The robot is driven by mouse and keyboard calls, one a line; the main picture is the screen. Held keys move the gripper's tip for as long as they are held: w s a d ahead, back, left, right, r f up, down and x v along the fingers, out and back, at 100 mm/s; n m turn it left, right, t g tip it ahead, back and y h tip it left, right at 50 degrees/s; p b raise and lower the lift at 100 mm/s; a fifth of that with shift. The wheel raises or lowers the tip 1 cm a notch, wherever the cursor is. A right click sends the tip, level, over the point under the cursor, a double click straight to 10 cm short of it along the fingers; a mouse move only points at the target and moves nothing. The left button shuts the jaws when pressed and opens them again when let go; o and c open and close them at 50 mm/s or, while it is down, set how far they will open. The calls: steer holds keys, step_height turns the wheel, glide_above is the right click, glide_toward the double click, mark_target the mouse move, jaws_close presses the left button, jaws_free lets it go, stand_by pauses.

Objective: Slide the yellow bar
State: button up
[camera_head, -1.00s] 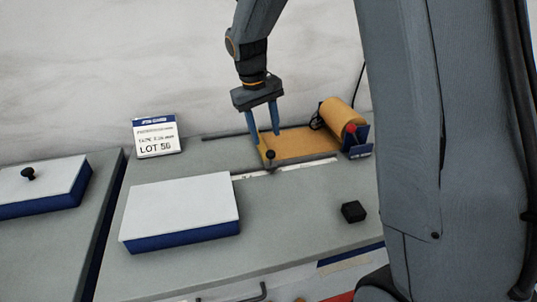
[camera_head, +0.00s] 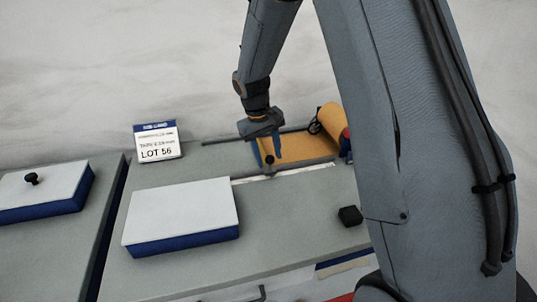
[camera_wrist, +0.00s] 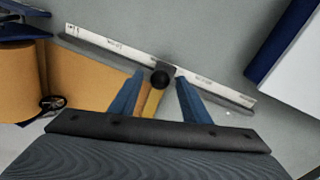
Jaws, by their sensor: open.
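The yellow bar (camera_wrist: 152,103) shows in the wrist view as a narrow strip with a round black knob (camera_wrist: 160,78) at its end. It lies at the edge of the copper foil sheet (camera_head: 303,147), beside a white ruled strip (camera_head: 305,174). My gripper (camera_wrist: 160,80) is open, with one blue finger on each side of the bar and knob. In the head view my gripper (camera_head: 267,159) is low over the left end of the foil. Its fingers hide most of the bar, and I cannot tell whether they touch it.
A copper roll (camera_head: 331,119) stands at the foil's right end. A white-topped blue box (camera_head: 182,212) lies at front left, a small black block (camera_head: 350,216) at front right. A LOT 56 sign (camera_head: 157,141) stands behind. Bare grey tabletop (camera_head: 290,225) lies in front of the strip.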

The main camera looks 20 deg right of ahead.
jaws_close()
steer(key=d, duration=2.2)
steer(key=shift+d+p, duration=0.2)
steer(key=shift+p, duration=0.2)
steer(key=shift+d+r, duration=0.1)
